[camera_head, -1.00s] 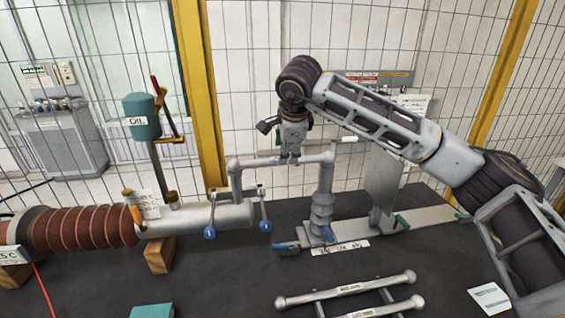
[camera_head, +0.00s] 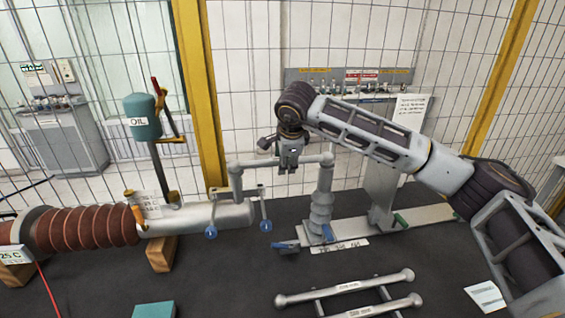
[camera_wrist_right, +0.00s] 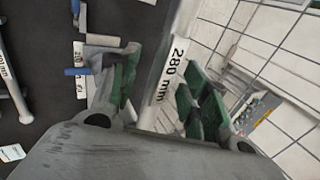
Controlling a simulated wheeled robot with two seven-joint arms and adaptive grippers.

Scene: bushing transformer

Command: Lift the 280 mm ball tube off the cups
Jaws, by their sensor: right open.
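The grey 280 mm ball tube (camera_head: 262,162) spans level from a bent post on the left to the top of a grey ribbed insulator (camera_head: 321,205) on the right. Its ball ends rest at the cups, whose insides are hidden. My right gripper (camera_head: 287,171) is at the middle of the tube, pointing down. In the right wrist view the tube (camera_wrist_right: 170,75), marked "280 mm", runs between the open green-padded fingers, with a gap to the right finger. My left gripper is not in view.
A rack with spare tubes (camera_head: 345,289) lies on the dark table in front. Blue-tipped handles (camera_head: 211,232) hang below the tube's left end. A mesh fence closes the back.

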